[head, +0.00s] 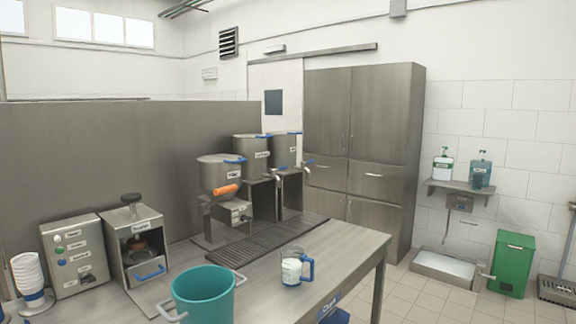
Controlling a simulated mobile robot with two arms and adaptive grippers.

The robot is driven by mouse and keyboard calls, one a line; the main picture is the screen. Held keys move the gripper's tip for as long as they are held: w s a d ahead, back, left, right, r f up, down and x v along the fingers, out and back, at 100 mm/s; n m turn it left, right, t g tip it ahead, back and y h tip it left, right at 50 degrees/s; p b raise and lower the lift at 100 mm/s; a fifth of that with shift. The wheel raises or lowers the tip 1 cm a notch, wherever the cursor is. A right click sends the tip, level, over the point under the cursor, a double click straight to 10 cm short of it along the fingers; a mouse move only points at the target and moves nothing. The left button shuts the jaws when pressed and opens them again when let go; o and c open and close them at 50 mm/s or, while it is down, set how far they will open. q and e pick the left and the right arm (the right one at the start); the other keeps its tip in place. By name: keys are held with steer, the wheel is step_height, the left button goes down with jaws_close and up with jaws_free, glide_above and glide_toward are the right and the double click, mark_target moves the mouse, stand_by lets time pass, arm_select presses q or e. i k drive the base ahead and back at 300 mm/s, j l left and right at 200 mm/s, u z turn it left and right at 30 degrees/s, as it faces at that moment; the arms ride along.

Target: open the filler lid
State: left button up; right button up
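The nearest steel filler pot (213,179) stands on a metal stand at the back of the table. It has an orange handle (225,191) low on its front. The lid looks shut. Two similar steel pots stand behind it, one in the middle (246,152) and one farther right (285,151), also with blue handles on top. Neither of my grippers is in view.
A dark drip grate (265,240) lies before the pots.

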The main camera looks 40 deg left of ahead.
mark_target(223, 158)
steer(key=i+l+u, duration=0.15)
steer(key=i+u, duration=0.3)
steer(key=i, duration=0.2)
steer(key=i+l+u, duration=0.45)
steer(key=i, duration=0.15)
steer(key=i+l+u, duration=0.45)
steer(key=i+l, duration=0.05)
steer(key=i, duration=0.05)
